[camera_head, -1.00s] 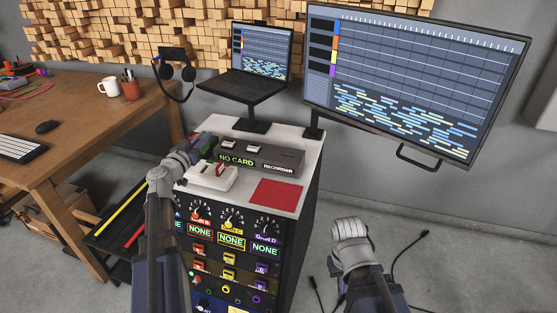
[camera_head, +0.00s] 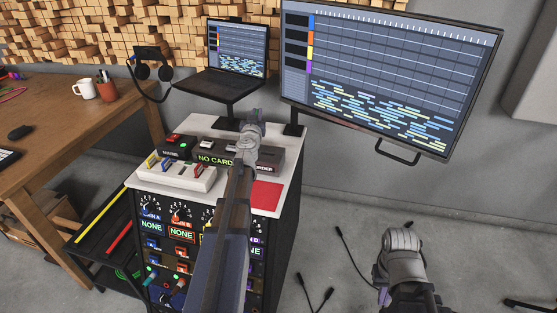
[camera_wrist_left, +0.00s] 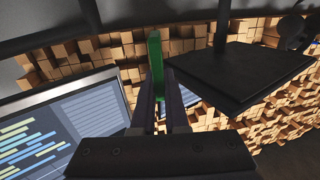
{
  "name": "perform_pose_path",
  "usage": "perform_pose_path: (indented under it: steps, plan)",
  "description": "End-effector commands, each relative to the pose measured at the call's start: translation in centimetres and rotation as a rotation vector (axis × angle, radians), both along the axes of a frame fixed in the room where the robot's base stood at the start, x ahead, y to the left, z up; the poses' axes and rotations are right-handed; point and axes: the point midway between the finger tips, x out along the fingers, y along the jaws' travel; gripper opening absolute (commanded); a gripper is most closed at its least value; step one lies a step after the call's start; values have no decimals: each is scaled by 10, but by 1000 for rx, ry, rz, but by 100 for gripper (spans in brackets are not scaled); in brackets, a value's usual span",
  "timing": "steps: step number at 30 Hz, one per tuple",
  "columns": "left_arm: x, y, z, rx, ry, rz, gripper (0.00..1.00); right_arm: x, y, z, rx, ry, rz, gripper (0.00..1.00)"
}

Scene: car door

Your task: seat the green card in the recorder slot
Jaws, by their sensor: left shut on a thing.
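The recorder (camera_head: 270,158) is a dark box on the white cabinet top, with a green NO CARD display (camera_head: 214,159). My left arm crosses in front of it and hides part of its front and label; the slot cannot be made out. My left gripper (camera_wrist_left: 160,95) is shut on the green card (camera_wrist_left: 155,58), which stands out beyond the fingertips in the left wrist view.
A white holder (camera_head: 170,177) with several coloured cards stands left of the recorder, beside a dark box (camera_head: 172,146). A red mat (camera_head: 266,199) lies at the right of the cabinet top. A laptop (camera_head: 238,50) and a large monitor (camera_head: 390,80) stand behind.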

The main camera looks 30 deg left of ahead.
Motion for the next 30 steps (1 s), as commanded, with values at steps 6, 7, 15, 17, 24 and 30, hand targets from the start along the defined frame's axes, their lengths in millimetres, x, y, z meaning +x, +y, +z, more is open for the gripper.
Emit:
perform_pose_path:
  steps: [6,7,15,17,24,30]
  plan:
    - [17,20,3,0,0,248,0,0,0,3,0,0,0,0]
    - [18,22,4,0,0,288,0,0,0,4,0,0,0,0]
    - [10,26,7,0,0,659,0,0,0,7,0,0,0,0]
    - [6,23,8,0,0,741,0,0,0,8,0,0,0,0]
    - [-20,-8,11,0,0,1062,0,0,0,11,0,0,0,0]
    - [-41,-42,13,0,-1,1266,0,0,0,12,0,0,0,0]
